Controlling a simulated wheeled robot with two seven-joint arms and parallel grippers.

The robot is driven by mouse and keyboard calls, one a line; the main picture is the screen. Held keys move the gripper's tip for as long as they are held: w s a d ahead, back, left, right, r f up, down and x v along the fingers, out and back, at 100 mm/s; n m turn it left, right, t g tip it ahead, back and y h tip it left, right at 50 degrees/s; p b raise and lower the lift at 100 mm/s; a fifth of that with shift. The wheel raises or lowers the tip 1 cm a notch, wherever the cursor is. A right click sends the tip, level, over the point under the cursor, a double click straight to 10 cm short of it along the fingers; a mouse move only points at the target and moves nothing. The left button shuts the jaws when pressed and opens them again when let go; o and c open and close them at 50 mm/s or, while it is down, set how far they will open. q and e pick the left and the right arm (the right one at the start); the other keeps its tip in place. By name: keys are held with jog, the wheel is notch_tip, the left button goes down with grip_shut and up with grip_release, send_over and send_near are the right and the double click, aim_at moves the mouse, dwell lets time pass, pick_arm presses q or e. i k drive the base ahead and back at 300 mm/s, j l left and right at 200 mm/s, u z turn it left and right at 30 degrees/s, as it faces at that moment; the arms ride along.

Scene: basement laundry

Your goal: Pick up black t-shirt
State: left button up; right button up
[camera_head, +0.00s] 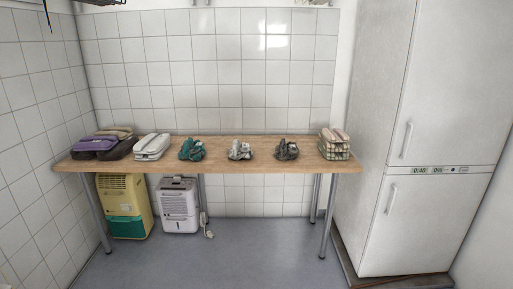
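A crumpled dark grey-to-black cloth (287,150) lies on the wooden table (262,166), right of its middle. It is the darkest of the loose cloths and may be the black t-shirt, but it is too small to tell its kind. To its left lie a crumpled pale grey cloth (240,151) and a crumpled teal cloth (191,150). Neither of my grippers shows in the head view.
A dark container with purple folded cloth (95,142) and a white folded stack (152,146) stand on the table's left. A wire basket (335,152) stands at its right end. Two dehumidifier-like units (124,205) are underneath. A white fridge (425,140) stands right. Front floor is clear.

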aim_at(284, 152)
jog(key=i+l+u, duration=0.15)
jog(key=i+u, duration=0.25)
jog(key=i, duration=1.2)
